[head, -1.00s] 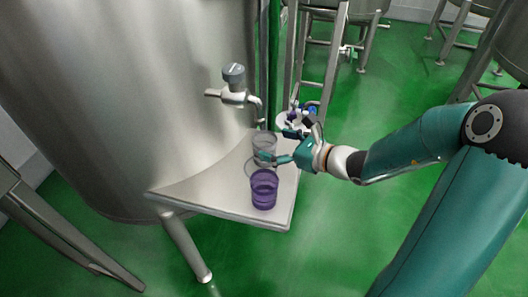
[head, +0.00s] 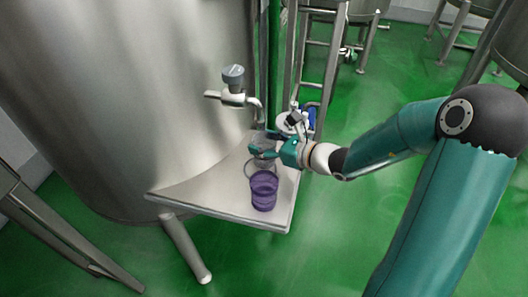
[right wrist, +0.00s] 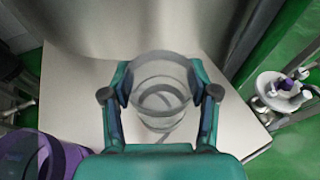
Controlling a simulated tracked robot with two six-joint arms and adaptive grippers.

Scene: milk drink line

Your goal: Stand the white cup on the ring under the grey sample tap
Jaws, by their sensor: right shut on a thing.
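The white cup (head: 265,163) is see-through and greyish. My right gripper (head: 263,151) is shut on it over the metal shelf, below the tap spout. In the right wrist view the cup (right wrist: 160,72) sits between the two fingers (right wrist: 160,97), with its open rim toward the camera. The grey sample tap (head: 233,88) sticks out from the tank wall. The ring (head: 247,170) shows on the shelf, partly hidden by the cup. I cannot tell whether the cup's base touches it. My left gripper is not in view.
A purple cup (head: 264,191) stands on the shelf (head: 205,193) in front of the white cup, and also shows at lower left in the right wrist view (right wrist: 62,158). The large steel tank (head: 150,90) borders the shelf. A white round stand (right wrist: 275,90) is beyond the shelf.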

